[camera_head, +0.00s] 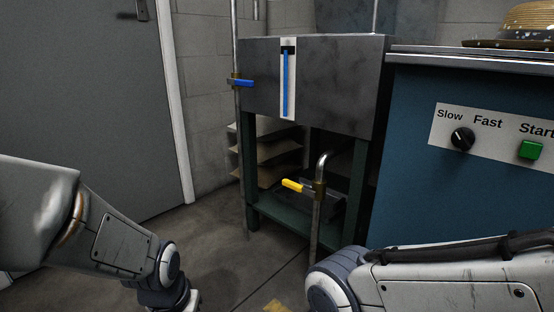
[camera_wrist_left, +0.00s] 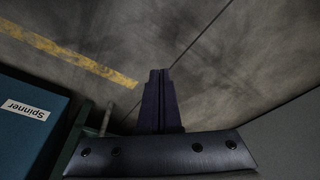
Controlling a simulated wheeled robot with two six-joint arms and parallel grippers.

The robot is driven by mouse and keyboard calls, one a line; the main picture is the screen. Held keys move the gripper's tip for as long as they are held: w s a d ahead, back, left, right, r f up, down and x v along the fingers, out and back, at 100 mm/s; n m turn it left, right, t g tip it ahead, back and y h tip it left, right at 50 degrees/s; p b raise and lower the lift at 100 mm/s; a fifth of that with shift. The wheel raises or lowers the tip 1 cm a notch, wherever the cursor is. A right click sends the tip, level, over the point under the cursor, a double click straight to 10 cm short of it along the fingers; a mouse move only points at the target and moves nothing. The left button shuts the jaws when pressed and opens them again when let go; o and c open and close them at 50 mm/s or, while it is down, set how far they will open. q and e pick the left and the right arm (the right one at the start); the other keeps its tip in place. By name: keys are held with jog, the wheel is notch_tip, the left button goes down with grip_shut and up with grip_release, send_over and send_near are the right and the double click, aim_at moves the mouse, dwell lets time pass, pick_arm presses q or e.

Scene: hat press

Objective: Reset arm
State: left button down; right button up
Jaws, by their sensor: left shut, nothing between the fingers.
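My left gripper (camera_wrist_left: 160,74) is shut and empty in the left wrist view, its dark fingers together over the bare floor. In the head view my left arm (camera_head: 120,240) comes in from the left and bends down out of the bottom edge, so its gripper is hidden there. My right arm (camera_head: 440,280) lies across the bottom right, with its elbow near the bottom middle. Its gripper is out of view. Neither arm visibly touches anything.
A grey tank (camera_head: 335,90) with a blue-handled valve (camera_head: 242,83) stands on a green frame. A yellow-handled valve (camera_head: 293,185) is on a pipe below. A blue cabinet (camera_head: 410,170) with a knob (camera_head: 462,139) and green button (camera_head: 530,150) is right. Open floor (camera_head: 200,235) lies left.

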pick_arm(q)
jog(key=s+d+r+m+g+p, duration=0.15)
jog(key=s+d+r+p, duration=0.25)
jog(key=r+p, duration=0.6)
jog(key=s+d+r+m+p, duration=0.35)
jog(key=r+p, duration=0.45)
jog(key=r, duration=0.5)
jog(key=s+d+r+m+g+p, duration=0.15)
jog(key=s+d+r+p, duration=0.35)
jog(key=r+p, duration=0.55)
notch_tip(320, 180, up, 38)
jog(key=p, duration=3.5)
jog(key=shift+s+f+h+p, duration=0.25)
jog(key=shift+s+h+p, duration=0.05)
jog(key=shift+h+p, duration=0.1)
